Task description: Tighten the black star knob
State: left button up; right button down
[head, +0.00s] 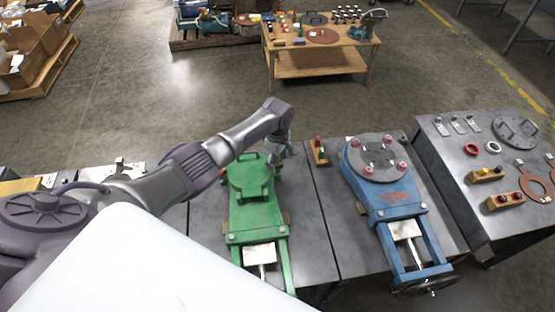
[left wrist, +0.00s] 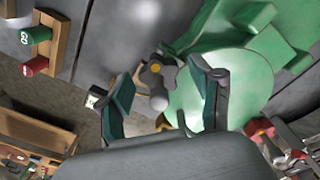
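The black star knob (left wrist: 155,75), dark with a yellow centre, shows in the left wrist view beside the green round plate. The green fixture (head: 256,208) lies on the grey table in the head view. My left gripper (head: 283,151) is at the fixture's far right edge. In the left wrist view my left gripper (left wrist: 160,80) is open, with one finger on each side of the knob. I cannot tell whether either finger touches it. In the head view the knob is hidden by my gripper. My right gripper is not in view.
A small wooden rack (head: 319,152) with red and green pieces stands just right of my left gripper. A blue fixture (head: 398,210) with a round grey plate stands on the table to the right. A grey table (head: 455,155) with rings and racks is at the far right.

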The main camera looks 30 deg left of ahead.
pick_arm(q)
jog(key=c, duration=1)
jog(key=shift+m, duration=0.3)
jog(key=m+p, duration=0.1)
jog(key=m, duration=0.1)
jog(key=shift+m, duration=0.4)
jog(key=m, duration=0.3)
jog(key=shift+m+p, duration=0.3)
jog(key=shift+p, duration=0.1)
jog(key=m, duration=0.4)
jog(key=shift+m, duration=0.3)
jog(key=shift+m+p, duration=0.3)
jog(key=shift+m, duration=1.2)
